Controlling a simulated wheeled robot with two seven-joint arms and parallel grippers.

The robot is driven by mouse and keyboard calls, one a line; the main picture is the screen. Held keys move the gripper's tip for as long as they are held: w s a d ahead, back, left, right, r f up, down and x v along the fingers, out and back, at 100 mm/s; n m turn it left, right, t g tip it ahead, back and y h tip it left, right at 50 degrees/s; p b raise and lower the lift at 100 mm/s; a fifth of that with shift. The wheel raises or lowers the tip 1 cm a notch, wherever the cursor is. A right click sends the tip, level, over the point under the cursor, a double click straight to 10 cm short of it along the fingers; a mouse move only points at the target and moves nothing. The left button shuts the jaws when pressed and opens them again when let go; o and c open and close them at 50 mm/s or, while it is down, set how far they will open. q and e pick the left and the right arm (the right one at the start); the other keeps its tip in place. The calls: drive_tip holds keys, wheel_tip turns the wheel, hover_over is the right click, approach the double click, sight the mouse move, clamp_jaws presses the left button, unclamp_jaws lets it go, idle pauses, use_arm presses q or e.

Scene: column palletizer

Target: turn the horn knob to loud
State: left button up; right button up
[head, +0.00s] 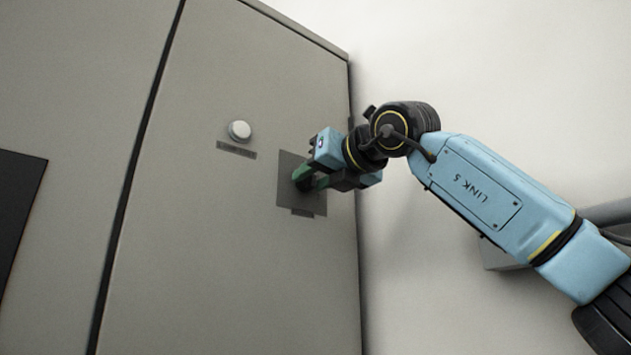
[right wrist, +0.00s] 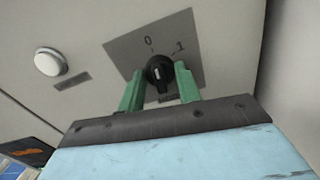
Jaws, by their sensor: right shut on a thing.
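A black rotary knob (right wrist: 158,76) sits on a dark square plate (right wrist: 120,46) marked 0 and 1. No "loud" marking can be read on it. A pale line on the knob looks to point roughly toward the 0, but it is small. In the head view the plate (head: 287,165) is on the grey cabinet door, and the knob is hidden by the fingers. My right gripper (head: 304,177) is shut on the knob, its green fingers on either side of it in the right wrist view (right wrist: 161,88). My left gripper is not in view.
A round white button (head: 239,130) with a small label sits left of the plate on the cabinet door (head: 220,240). A dark panel (head: 18,205) is at the far left. A pale wall (head: 480,60) stands right of the cabinet edge.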

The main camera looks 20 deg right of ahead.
drive_tip(key=m+b, duration=0.1)
drive_tip(key=m, duration=0.1)
drive_tip(key=shift+f+m+b, duration=0.1)
drive_tip(key=shift+m+b, duration=0.2)
drive_tip(key=shift+b, duration=0.05)
drive_tip(key=m+b, duration=0.1)
drive_tip(key=m, duration=0.1)
drive_tip(key=shift+m, duration=0.4)
drive_tip(key=m+b, duration=0.1)
drive_tip(key=m, duration=0.2)
drive_tip(key=shift+m, duration=0.3)
drive_tip(key=m+b, duration=0.1)
drive_tip(key=m, duration=0.2)
drive_tip(key=shift+m, duration=0.3)
drive_tip(key=m+b, duration=0.1)
drive_tip(key=m, duration=0.3)
drive_tip(key=shift+m, duration=0.3)
drive_tip(key=m+b, duration=0.1)
drive_tip(key=m, duration=0.4)
drive_tip(key=o, duration=1)
